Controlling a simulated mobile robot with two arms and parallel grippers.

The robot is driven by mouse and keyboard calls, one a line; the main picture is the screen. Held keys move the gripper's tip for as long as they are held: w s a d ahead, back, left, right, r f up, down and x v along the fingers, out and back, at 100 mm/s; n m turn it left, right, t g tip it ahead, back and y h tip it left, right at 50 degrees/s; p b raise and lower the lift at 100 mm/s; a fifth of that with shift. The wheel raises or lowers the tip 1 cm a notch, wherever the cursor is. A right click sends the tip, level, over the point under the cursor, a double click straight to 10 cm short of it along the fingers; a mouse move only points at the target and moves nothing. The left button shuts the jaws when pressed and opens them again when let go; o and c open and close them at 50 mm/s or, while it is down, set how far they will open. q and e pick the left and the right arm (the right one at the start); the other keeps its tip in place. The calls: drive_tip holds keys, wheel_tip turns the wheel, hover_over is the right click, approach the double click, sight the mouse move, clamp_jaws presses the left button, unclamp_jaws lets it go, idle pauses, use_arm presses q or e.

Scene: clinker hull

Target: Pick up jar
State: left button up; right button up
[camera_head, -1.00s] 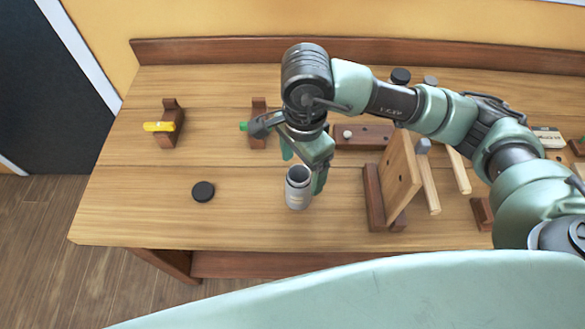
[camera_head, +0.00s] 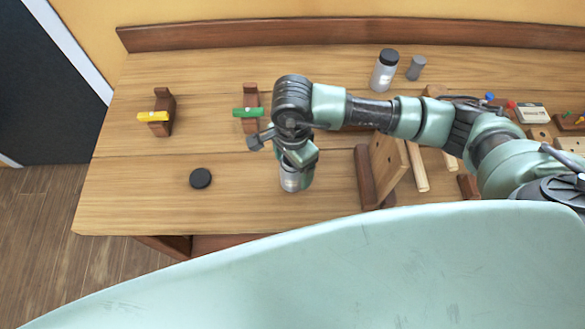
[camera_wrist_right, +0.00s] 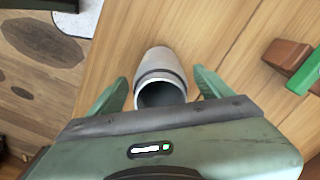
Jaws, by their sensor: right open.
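A grey, lidless jar (camera_head: 290,180) stands upright on the wooden bench near its front edge. In the head view my right gripper (camera_head: 297,170) is over it and hides its top. In the right wrist view the open mouth of the jar (camera_wrist_right: 161,85) shows between the two green fingers of the right gripper (camera_wrist_right: 160,90). The fingers are open, one on each side, with a gap to the jar. A round black lid (camera_head: 201,178) lies flat on the bench to the left of the jar. My left gripper is not in view.
A wooden board on a stand (camera_head: 388,168) is right of the jar. A second jar with a black lid (camera_head: 385,70) and a grey cylinder (camera_head: 416,68) stand behind. Wooden holders with a yellow piece (camera_head: 154,117) and a green piece (camera_head: 248,113) are left. Bench left of the lid is clear.

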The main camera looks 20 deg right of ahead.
drive_tip(key=c, duration=1.6)
drive_tip(key=shift+o, duration=0.2)
drive_tip(key=shift+r, duration=0.1)
